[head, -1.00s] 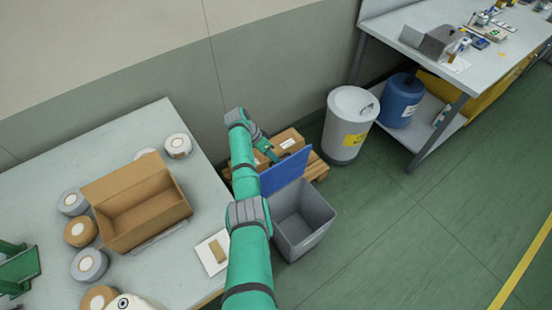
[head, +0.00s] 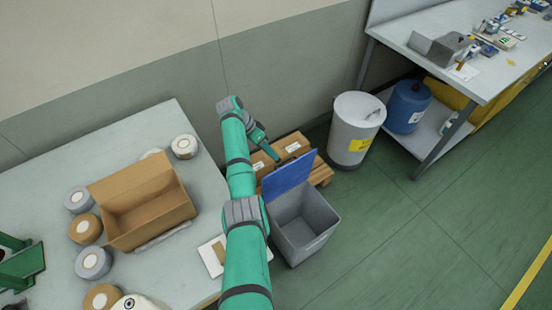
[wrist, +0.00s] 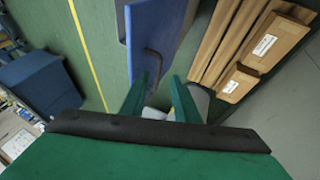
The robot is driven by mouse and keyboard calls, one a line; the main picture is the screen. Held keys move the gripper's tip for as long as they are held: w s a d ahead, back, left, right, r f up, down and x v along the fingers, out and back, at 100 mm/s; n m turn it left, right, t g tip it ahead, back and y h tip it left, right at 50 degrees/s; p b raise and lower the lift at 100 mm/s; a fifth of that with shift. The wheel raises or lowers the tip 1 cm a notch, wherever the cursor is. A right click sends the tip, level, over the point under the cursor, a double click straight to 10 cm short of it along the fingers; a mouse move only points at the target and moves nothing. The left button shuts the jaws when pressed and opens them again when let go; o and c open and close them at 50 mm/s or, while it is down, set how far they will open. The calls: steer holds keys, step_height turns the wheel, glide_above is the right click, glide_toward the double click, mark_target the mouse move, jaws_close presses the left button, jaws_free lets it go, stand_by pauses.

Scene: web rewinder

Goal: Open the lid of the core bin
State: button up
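The core bin (head: 303,232) is a grey open-topped box on the floor in the head view, and its dark inside shows. Its blue lid (head: 290,174) stands raised, roughly upright, along the bin's back edge. In the wrist view the lid (wrist: 160,32) is seen nearly edge-on, with a dark loop handle (wrist: 153,62) on its face. My gripper (wrist: 159,80) is open, its two green fingers apart with nothing held between them. The fingertips are close to the handle; I cannot tell whether they touch it. In the head view my gripper is small, just behind the lid's top.
Cartons (head: 292,147) on a wooden pallet stand behind the bin. A grey drum (head: 354,128) and a blue drum (head: 408,107) are to the right. A table (head: 60,158) with an open cardboard box (head: 145,212) and rolls is at the left. The floor right of the bin is clear.

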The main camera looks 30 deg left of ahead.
steer(key=shift+v, duration=2.15)
steer(key=shift+a+f, duration=0.15)
